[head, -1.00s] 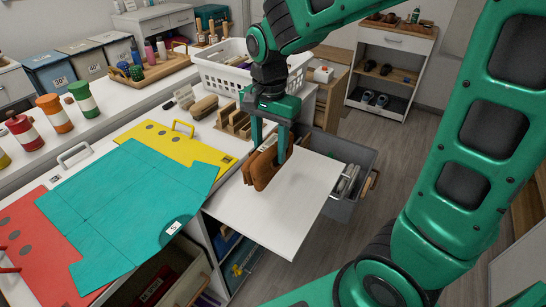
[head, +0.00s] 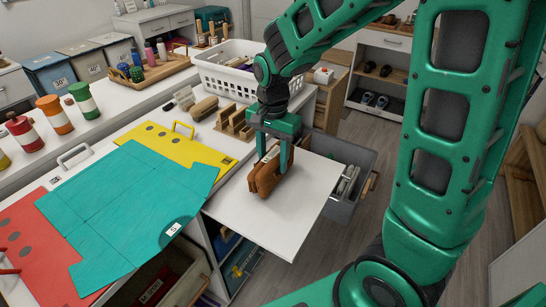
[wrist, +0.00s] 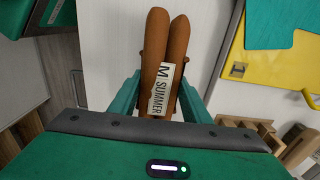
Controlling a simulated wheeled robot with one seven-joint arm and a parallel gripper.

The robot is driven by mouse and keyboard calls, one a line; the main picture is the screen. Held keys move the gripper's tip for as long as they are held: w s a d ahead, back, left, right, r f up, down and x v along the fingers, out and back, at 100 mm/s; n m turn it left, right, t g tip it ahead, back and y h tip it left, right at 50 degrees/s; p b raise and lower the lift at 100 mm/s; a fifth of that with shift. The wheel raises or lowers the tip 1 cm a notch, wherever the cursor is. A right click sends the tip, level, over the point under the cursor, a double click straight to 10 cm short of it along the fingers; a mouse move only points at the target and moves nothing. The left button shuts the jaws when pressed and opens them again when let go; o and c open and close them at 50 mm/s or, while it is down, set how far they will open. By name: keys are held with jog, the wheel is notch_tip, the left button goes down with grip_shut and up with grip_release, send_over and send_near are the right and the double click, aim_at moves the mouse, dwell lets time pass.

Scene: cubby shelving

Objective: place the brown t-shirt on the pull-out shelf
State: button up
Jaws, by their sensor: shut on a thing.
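The brown t-shirt (head: 268,178) is a thick folded bundle held in my gripper (head: 273,158). It is over the white pull-out shelf (head: 285,222), near the shelf's left part. Its lower edge is at or just above the shelf surface; I cannot tell if it touches. In the wrist view the brown t-shirt (wrist: 152,45) shows two rounded folds and a white label reading "M SUMMER" between the fingers of my gripper (wrist: 160,92). The fingers are shut on its two sides.
A flat teal piece (head: 130,205) with an S tag lies on the white counter, by a yellow board (head: 175,143) and a red board (head: 35,235). A wooden rack (head: 235,122) stands behind the shelf. A grey bin (head: 345,190) is right of it. The shelf's front is bare.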

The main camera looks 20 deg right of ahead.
jog(key=o, duration=1.1)
notch_tip(320, 180, up, 12)
jog(key=shift+r, duration=0.1)
jog(key=s+d+f+n, duration=0.1)
jog(key=s+d, duration=0.5)
jog(key=s, duration=0.1)
jog(key=s+d+f+n, duration=0.2)
jog(key=s+d, duration=0.4)
jog(key=s, duration=0.2)
jog(key=s+d+f+n, duration=0.1)
jog(key=s+d+f, duration=0.1)
jog(key=s+d, duration=0.4)
jog(key=shift+s, duration=1)
